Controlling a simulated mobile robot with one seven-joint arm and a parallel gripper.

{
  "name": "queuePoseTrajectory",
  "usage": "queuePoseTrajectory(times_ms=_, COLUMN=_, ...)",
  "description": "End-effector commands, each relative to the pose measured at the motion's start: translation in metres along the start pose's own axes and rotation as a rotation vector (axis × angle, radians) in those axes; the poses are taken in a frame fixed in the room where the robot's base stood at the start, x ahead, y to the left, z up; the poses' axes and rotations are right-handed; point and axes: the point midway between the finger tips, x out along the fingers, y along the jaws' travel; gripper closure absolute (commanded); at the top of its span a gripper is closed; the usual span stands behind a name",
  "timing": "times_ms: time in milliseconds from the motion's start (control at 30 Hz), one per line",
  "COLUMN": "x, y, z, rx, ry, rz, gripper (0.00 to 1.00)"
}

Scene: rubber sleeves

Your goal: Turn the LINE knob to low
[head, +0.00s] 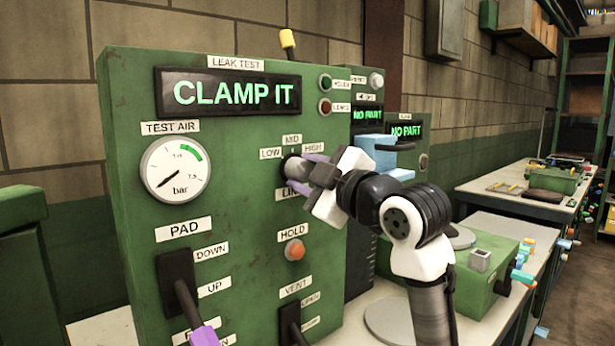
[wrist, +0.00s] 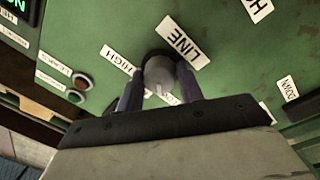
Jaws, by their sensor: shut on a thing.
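The LINE knob (wrist: 158,77) is a grey round knob on a black base on the green leak test panel (head: 240,130). Labels LOW (head: 270,154), MID (head: 292,139) and HIGH (head: 313,148) stand above it, and the LINE label (wrist: 183,43) is below it, partly covered in the head view. My gripper (head: 302,169) is at the knob, its purple fingers on either side. In the wrist view my gripper (wrist: 158,88) is shut on the knob. The knob's pointer direction is not clear, as the fingers hide much of it.
The panel display (head: 237,92) reads CLAMP IT. A pressure gauge (head: 174,171), PAD lever (head: 183,290), orange HOLD button (head: 295,249) and VENT lever (head: 292,325) surround the knob. A green block (head: 470,270) sits on the bench at the right.

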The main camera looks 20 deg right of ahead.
Motion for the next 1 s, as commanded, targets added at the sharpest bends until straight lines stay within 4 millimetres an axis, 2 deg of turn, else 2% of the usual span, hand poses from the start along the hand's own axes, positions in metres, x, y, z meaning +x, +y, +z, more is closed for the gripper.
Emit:
queuePoseTrajectory(times_ms=267, x=0.0, y=0.0, z=0.0, rx=-0.003, ry=0.0, rz=0.0, gripper=0.86)
queuePoseTrajectory(times_ms=300, x=0.0, y=0.0, z=0.0, rx=-0.003, ry=0.0, rz=0.0, gripper=0.62)
queuePoseTrajectory(times_ms=467, x=0.0, y=0.0, z=0.0, rx=-0.002, ry=0.0, rz=0.0, gripper=0.42)
queuePoseTrajectory(times_ms=767, x=-0.002, y=0.0, z=0.0, rx=-0.001, ry=0.0, rz=0.001, gripper=0.42)
queuePoseTrajectory(times_ms=867, x=-0.009, y=0.0, z=0.001, rx=-0.001, ry=0.0, rz=0.001, gripper=0.42)
queuePoseTrajectory(times_ms=1000, x=-0.033, y=-0.002, z=0.002, rx=-0.002, ry=-0.001, rz=0.004, gripper=0.42)
